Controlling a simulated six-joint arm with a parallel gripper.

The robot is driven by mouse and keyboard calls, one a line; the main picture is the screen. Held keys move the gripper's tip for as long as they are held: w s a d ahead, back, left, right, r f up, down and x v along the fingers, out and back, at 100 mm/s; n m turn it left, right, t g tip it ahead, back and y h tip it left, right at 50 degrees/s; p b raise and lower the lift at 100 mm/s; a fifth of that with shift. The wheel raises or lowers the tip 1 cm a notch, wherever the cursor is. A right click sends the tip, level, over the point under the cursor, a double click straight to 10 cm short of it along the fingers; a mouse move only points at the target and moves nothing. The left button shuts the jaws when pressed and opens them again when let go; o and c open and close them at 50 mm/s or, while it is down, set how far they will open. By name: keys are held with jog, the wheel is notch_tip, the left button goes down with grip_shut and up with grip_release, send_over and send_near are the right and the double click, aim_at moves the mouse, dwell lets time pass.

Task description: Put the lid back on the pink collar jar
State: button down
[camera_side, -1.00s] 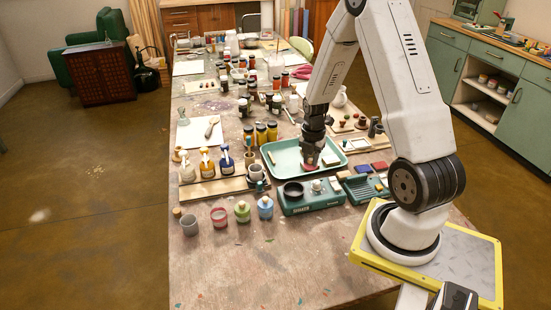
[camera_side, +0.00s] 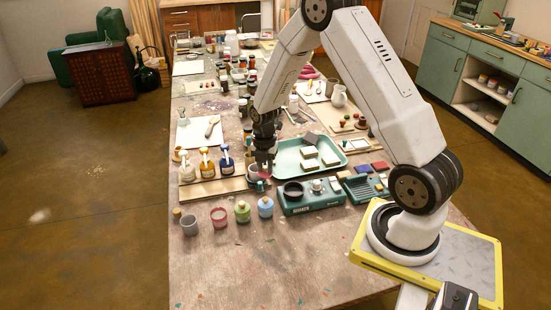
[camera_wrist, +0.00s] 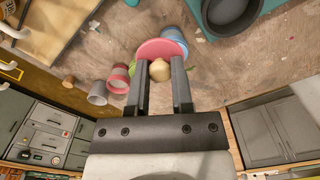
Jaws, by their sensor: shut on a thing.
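My gripper (camera_side: 264,168) is shut on the knob of a pink round lid (camera_wrist: 152,47). In the wrist view the pale knob (camera_wrist: 160,71) sits between the two fingertips (camera_wrist: 161,64). In the side view the lid shows small below the fingers, above the table behind the blue jar. The pink collar jar (camera_side: 219,217) stands without a lid in the front row, to the left of and nearer the camera than my gripper. It also shows in the wrist view (camera_wrist: 118,77), left of the lid, apart from it.
A grey cup (camera_side: 190,225) stands left of the pink collar jar; a green jar (camera_side: 242,212) and a blue jar (camera_side: 265,207) stand right of it. A green hot plate (camera_side: 313,205) is close on the right. The pump bottle board (camera_side: 215,190) lies behind. The front table is clear.

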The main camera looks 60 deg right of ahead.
jog(key=w+a+n, duration=0.1)
jog(key=w+a, duration=0.2)
jog(key=a, duration=0.4)
jog(key=w+a+n, duration=0.2)
jog(key=w+a, duration=0.2)
jog(key=a, duration=0.3)
jog(key=shift+w+a+f, duration=0.15)
jog(key=shift+a+f, duration=0.15)
jog(key=shift+a, duration=0.1)
jog(key=shift+f, duration=0.2)
jog(key=shift+f, duration=2.95)
jog(key=shift+f, duration=0.2)
grip_release()
jog(key=shift+r, duration=0.15)
notch_tip(320, 180, up, 7)
dwell(1.4)
